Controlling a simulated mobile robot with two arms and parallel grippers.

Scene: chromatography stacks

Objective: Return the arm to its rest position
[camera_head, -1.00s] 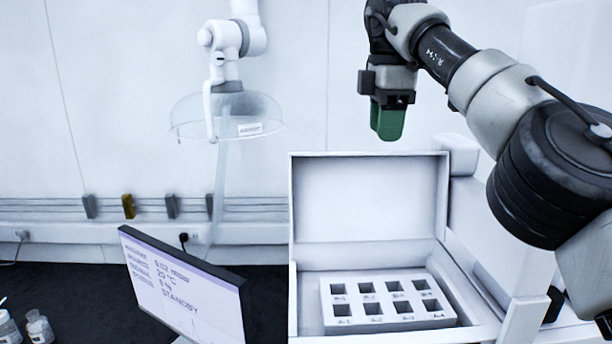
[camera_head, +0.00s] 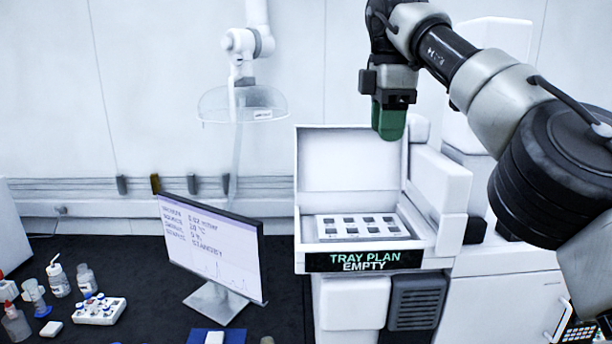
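My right arm comes in from the right, and its gripper (camera_head: 389,122) with green fingers points down in front of the open box's raised lid. The two fingers overlap in this view, so I cannot tell whether they are open or shut. Nothing is seen hanging below them. My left gripper is not in view. The white instrument box (camera_head: 299,230) stands behind and below the gripper, with its lid up. Inside lies a tray (camera_head: 320,236) with two rows of dark square wells. A sign (camera_head: 365,261) on the box front reads "TRAY PLAN EMPTY".
A monitor (camera_head: 212,240) showing "STANDBY" stands left of the box on the dark bench. Bottles (camera_head: 86,279) and a white rack (camera_head: 97,309) with several vials are at the left. A blue mat (camera_head: 222,337) lies at the front. A clear hood (camera_head: 243,103) hangs at the back wall.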

